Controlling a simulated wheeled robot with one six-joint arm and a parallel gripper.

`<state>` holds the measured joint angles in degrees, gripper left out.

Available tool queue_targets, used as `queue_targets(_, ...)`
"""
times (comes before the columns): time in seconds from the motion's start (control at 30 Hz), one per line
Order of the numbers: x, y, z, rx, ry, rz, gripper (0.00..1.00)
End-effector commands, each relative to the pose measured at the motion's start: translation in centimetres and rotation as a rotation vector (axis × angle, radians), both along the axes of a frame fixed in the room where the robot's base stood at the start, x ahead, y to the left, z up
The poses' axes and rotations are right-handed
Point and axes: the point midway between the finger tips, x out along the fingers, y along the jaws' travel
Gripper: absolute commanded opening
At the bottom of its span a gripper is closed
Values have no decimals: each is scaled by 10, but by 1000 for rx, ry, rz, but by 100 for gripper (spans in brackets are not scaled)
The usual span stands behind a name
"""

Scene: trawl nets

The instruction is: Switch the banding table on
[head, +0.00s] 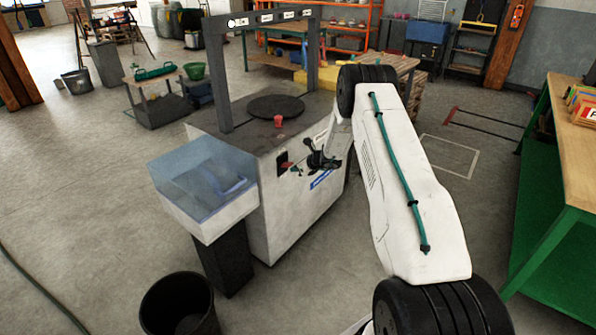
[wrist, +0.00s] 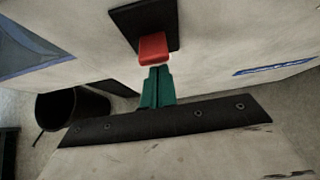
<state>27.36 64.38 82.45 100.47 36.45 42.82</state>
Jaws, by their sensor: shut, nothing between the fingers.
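The banding table (head: 255,205) is a pale, scuffed cabinet with a dark round plate (head: 276,106) and a dark overhead frame on top. On its front face is a red switch lever (head: 286,166) on a black plate (head: 282,158). In the wrist view the red lever (wrist: 153,47) sticks out from the black plate (wrist: 145,20). My gripper (wrist: 157,70) has its green fingers shut and empty, with the tips right at the lever's near end. I cannot tell whether they touch it. In the head view my gripper (head: 296,171) is small beside the lever, partly hidden by my wrist.
A clear-sided bin (head: 205,185) juts from the table's left side. A black bucket (head: 180,305) stands on the floor in front. A small red piece (head: 278,121) sits on the table top. A green-framed workbench (head: 575,150) stands at the right, with open floor between.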

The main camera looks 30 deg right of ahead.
Motion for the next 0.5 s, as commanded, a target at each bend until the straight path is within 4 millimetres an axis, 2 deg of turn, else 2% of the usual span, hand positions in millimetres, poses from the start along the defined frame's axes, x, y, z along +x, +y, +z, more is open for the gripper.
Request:
queue_targets(0.23, 0, 1, 0, 2, 0, 0, 0)
queue_targets(0.5, 0, 0, 12, 2, -2, 0, 0)
